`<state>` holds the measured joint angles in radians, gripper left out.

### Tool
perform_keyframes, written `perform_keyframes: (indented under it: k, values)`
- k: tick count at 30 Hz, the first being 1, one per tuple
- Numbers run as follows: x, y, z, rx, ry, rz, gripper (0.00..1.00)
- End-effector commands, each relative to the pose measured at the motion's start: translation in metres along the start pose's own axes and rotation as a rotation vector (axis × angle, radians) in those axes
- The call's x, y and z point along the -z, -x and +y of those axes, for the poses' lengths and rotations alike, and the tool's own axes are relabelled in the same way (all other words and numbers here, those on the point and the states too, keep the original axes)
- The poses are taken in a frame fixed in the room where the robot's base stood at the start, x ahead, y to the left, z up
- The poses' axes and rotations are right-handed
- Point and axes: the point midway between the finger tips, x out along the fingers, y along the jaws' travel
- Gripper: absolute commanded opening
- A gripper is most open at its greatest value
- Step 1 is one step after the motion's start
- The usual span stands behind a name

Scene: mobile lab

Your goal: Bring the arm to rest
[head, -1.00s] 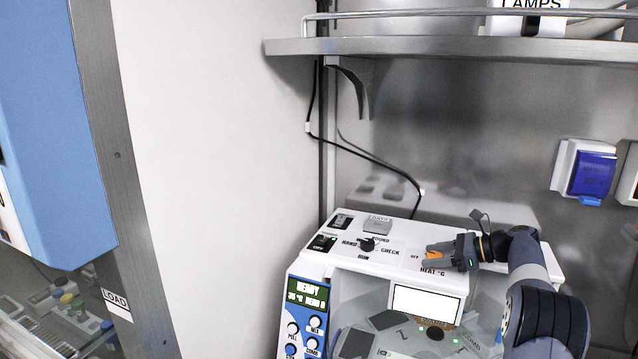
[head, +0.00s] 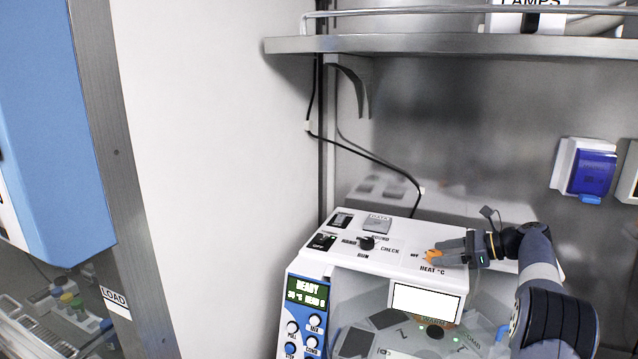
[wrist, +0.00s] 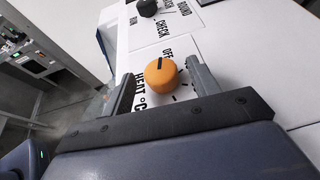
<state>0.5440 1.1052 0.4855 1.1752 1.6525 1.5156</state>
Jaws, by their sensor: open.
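My gripper (head: 447,255) is at the top panel of a white machine (head: 375,262), over the part marked HEAT °C. In the wrist view my gripper (wrist: 160,88) is open, with one finger on each side of an orange knob (wrist: 161,76) that has a dark pointer line. The knob lies between the fingertips, with a gap visible to the left finger; whether the right finger touches it I cannot tell. In the head view the orange knob (head: 432,256) shows just past the fingertips. My arm reaches in from the right.
A black knob (head: 366,242) sits to the left on the same panel, near RUN and CHECK. A green display (head: 307,291) reads READY. A metal shelf (head: 450,44) hangs above. A blue-covered socket (head: 591,173) is on the back wall. Space above the panel is free.

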Motion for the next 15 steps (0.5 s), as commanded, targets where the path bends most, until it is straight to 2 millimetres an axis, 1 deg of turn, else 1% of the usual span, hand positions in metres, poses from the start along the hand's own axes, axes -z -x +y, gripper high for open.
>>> perform_keyframes:
  k: [1, 4, 6, 15]
  values:
    - [-0.002, -0.011, 0.001, -0.005, -0.002, 0.000, 0.57]
    - [-0.002, -0.030, 0.001, -0.001, -0.002, 0.000, 0.57]
    - [-0.001, -0.026, 0.001, 0.031, -0.013, 0.000, 0.57]
    - [0.000, -0.026, 0.001, 0.150, -0.063, 0.001, 0.57]
